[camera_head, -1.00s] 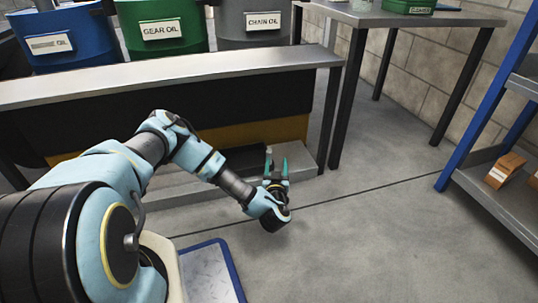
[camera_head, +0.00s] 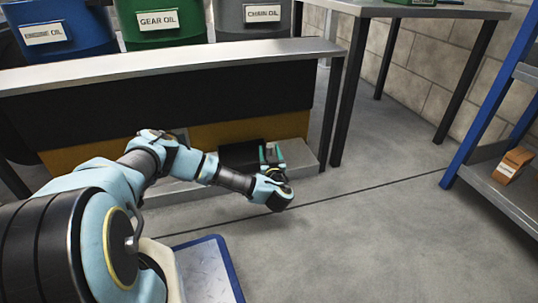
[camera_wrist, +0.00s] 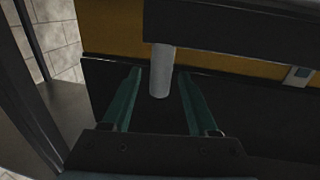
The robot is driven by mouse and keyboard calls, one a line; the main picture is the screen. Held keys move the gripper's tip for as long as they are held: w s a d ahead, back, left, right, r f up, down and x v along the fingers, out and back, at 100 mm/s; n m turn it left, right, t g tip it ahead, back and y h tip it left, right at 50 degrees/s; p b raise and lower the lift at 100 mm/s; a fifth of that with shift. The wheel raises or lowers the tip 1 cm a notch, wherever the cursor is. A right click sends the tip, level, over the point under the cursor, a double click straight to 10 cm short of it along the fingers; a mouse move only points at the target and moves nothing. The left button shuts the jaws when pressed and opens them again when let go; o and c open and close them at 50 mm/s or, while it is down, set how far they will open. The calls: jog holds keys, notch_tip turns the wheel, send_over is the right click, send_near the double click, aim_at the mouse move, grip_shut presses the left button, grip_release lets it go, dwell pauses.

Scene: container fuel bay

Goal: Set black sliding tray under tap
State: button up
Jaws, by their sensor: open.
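The black sliding tray (camera_head: 240,154) sits low under the front of the metal-topped bench, at its right part. In the wrist view its dark surface (camera_wrist: 255,112) fills much of the lower half. My gripper (camera_head: 270,150) is open, with its teal fingers at the tray's right side. In the wrist view the fingers (camera_wrist: 160,70) stand on either side of a light grey upright cylinder (camera_wrist: 159,86), with a gap visible on each side. I cannot tell whether this cylinder is part of the tray or the tap. No tap is clearly visible in the head view.
Blue, green and grey drums (camera_head: 160,25) stand behind the bench top (camera_head: 180,66). A grey lower ledge (camera_head: 296,156) runs below the bench. A table (camera_head: 420,10) and blue-framed shelf (camera_head: 500,190) stand right. The floor (camera_head: 390,240) between is clear.

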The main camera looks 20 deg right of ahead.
jog(key=shift+w, duration=0.35)
jog(key=shift+c, duration=0.4)
grip_shut()
dwell(0.9)
